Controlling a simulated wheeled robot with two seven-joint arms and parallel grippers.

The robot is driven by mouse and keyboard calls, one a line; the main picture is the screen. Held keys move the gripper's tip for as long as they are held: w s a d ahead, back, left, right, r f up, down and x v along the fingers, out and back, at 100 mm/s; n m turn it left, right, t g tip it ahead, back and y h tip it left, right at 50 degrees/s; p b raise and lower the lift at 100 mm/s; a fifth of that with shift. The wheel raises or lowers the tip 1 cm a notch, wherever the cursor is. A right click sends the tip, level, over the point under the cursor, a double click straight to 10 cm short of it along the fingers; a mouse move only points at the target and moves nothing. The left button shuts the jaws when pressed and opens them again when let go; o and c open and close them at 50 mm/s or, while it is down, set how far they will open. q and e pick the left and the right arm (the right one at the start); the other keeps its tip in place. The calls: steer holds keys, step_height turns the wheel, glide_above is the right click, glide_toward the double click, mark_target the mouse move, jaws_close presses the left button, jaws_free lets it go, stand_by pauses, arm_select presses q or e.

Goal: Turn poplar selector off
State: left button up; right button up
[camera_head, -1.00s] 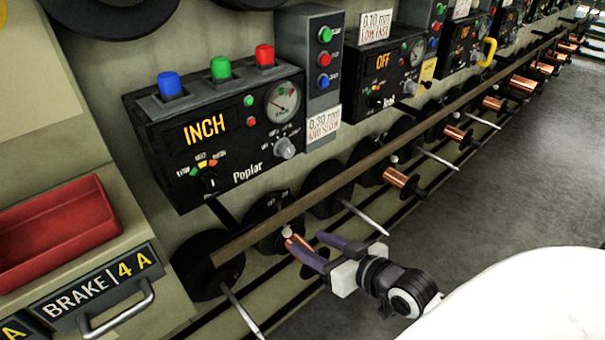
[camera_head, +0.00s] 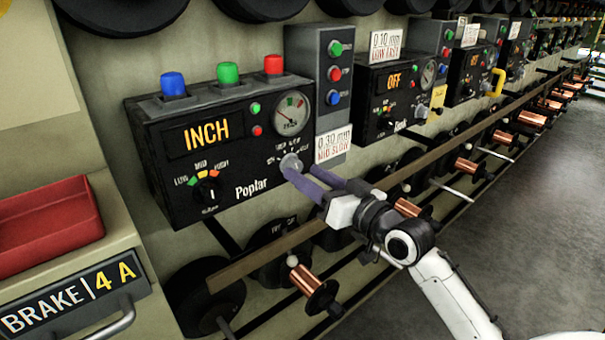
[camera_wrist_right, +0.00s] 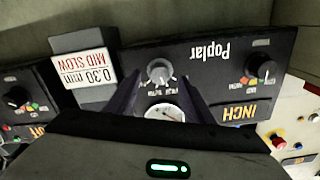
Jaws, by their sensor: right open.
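The Poplar control box (camera_head: 165,205) hangs on the wall at the left of the head view, with INCH lit on its display (camera_head: 205,134). Its grey selector knob (camera_head: 291,163) is at the lower right of the box face. In the right wrist view the box is upside down, and the knob (camera_wrist_right: 160,71) lies between and just beyond the finger tips. My right gripper (camera_head: 304,178) is open, its purple-grey fingers pointing at the knob; in the wrist view the fingers (camera_wrist_right: 160,92) stand on either side. Contact cannot be told. My left gripper is not in view.
A wooden rail (camera_head: 270,252) and copper spools (camera_head: 318,293) run below the box. A grey button box (camera_head: 322,75) with a 0.30 mm MID SLOW card (camera_head: 333,144) adjoins it at the right. A red tray (camera_head: 45,225) stands at the left.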

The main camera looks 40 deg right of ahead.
steer(key=shift+w+a, duration=0.1)
steer(key=shift+w, duration=1.05)
steer(key=c, duration=1)
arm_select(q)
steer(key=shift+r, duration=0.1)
arm_select(e)
steer(key=shift+c, duration=0.2)
